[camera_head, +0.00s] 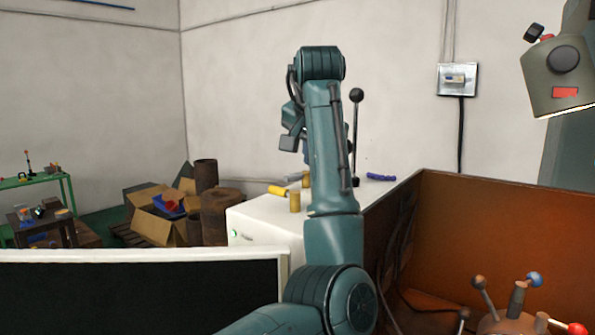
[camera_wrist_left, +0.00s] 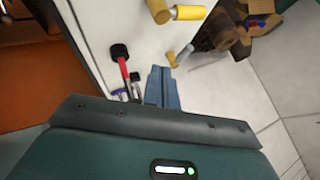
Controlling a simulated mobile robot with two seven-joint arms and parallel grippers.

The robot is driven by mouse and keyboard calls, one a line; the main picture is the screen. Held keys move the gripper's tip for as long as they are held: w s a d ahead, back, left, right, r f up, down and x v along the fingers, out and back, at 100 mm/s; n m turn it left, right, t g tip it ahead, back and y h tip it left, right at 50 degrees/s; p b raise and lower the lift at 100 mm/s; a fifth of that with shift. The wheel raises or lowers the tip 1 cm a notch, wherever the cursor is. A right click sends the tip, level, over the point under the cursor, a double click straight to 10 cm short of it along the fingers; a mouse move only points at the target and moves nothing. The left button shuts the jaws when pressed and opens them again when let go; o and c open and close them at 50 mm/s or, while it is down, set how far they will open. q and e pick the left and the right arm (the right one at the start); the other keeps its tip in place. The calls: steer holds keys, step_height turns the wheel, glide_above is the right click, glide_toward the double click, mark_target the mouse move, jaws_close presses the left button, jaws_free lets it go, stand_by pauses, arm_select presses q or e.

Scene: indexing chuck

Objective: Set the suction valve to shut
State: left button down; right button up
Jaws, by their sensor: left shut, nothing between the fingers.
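A white cabinet (camera_head: 265,222) stands ahead; its pale top also shows in the left wrist view (camera_wrist_left: 90,20). On it are tan posts (camera_head: 294,202), a yellow handle (camera_head: 278,190), a blue handle (camera_head: 381,177) and an upright black ball-ended lever (camera_head: 356,96). The left wrist view shows yellow handles (camera_wrist_left: 188,13) on tan posts and a red handle with a black end (camera_wrist_left: 120,52). I cannot tell which is the suction valve. My left gripper (camera_wrist_left: 162,72) is shut and empty, close to the red handle and the lower post; contact is unclear. My forearm hides it in the head view.
A brown-walled enclosure (camera_head: 490,215) stands at right, with a hub of ball-ended arms (camera_head: 515,315) at the bottom. A dark panel with a white rim (camera_head: 140,256) crosses the lower left. Cardboard boxes (camera_head: 155,222) and rusty cylinders (camera_head: 217,212) lie behind.

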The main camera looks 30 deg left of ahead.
mark_target(297, 175)
arm_select(q)
steer(key=p+x, duration=0.2)
steer(key=x, duration=0.7)
steer(key=shift+a+f, duration=0.1)
steer(key=shift+f, duration=0.1)
steer(key=a, duration=0.1)
steer(key=a+p, duration=0.1)
steer(key=w+a, duration=0.1)
steer(key=shift+a+r, duration=0.1)
steer(key=shift+r, duration=0.25)
steer(key=shift+w+a+p, duration=0.2)
steer(key=shift+a+p, duration=0.1)
steer(key=shift+w+a+f, duration=0.1)
